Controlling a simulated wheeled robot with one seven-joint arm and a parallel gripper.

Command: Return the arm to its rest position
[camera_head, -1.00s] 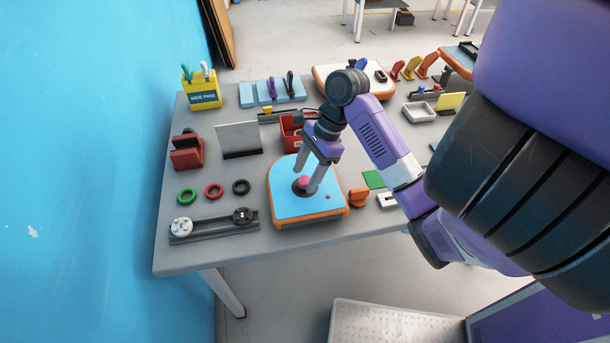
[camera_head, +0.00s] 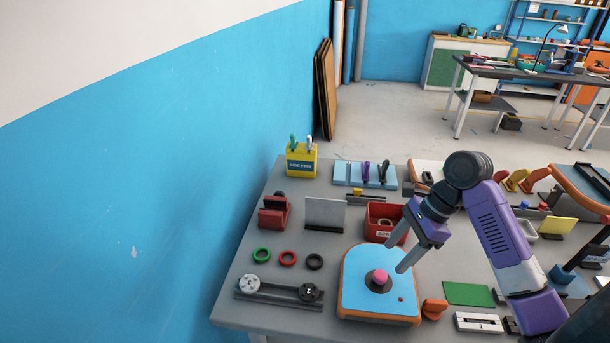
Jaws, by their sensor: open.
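My gripper (camera_head: 396,255) is open and empty, above the right part of a blue board with an orange rim (camera_head: 364,264). A pink knob on a dark round base (camera_head: 380,277) stands on that board, just left of and below the fingertips. The fingers look apart from the knob. My arm (camera_head: 497,232) reaches in from the lower right, bent at a dark joint above the table. Its lower part is cut off by the picture's edge.
The grey table (camera_head: 262,318) holds a red bin (camera_head: 377,230) close behind the gripper, an upright grey plate (camera_head: 325,213), several rings and a yellow holder (camera_head: 301,160). An orange piece (camera_head: 434,308) and green sheet (camera_head: 469,293) lie right of the board. A blue wall (camera_head: 150,200) stands left.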

